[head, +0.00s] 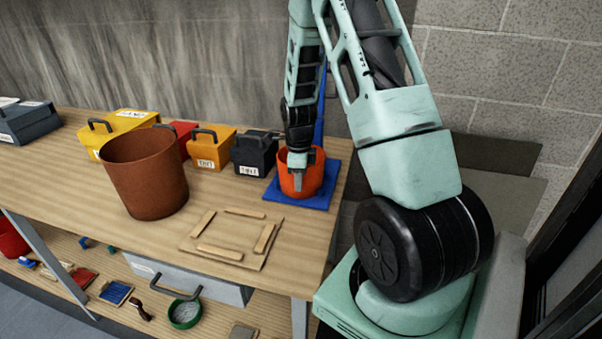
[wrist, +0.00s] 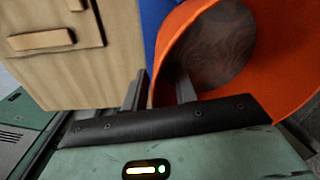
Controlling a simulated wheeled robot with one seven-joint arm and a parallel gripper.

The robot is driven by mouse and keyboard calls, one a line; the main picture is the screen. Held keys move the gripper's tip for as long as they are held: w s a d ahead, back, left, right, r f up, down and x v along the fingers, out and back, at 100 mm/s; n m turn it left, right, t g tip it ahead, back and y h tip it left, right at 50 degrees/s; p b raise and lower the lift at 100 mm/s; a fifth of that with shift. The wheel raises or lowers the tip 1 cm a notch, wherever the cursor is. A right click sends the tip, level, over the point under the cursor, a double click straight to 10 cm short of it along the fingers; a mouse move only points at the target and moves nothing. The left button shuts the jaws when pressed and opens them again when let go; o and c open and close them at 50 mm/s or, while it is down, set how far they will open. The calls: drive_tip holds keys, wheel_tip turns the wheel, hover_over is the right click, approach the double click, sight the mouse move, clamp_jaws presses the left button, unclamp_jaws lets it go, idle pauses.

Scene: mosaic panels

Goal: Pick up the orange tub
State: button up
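The orange tub (head: 315,176) stands upright on a blue mat (head: 318,200) at the right end of the workbench. My gripper (head: 298,170) is down at the tub's near left rim. In the wrist view, the tub (wrist: 285,55) fills the right side, with its dark inside showing. My gripper (wrist: 161,90) straddles the tub's wall there: one finger is inside the tub and the other is outside. The fingers stand apart, with a narrow gap showing beside the wall. The inside finger's contact with the wall is hard to tell.
A brown bucket (head: 148,175) stands to the left. Behind it are yellow (head: 120,124), red, orange (head: 210,150) and dark (head: 254,155) handled boxes. A wooden panel with raised strips (head: 231,238) lies in front of the tub. Tools and a drawer (head: 190,280) are below.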

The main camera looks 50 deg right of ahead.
drive_tip(key=shift+f, duration=0.15)
clamp_jaws()
idle(1.4)
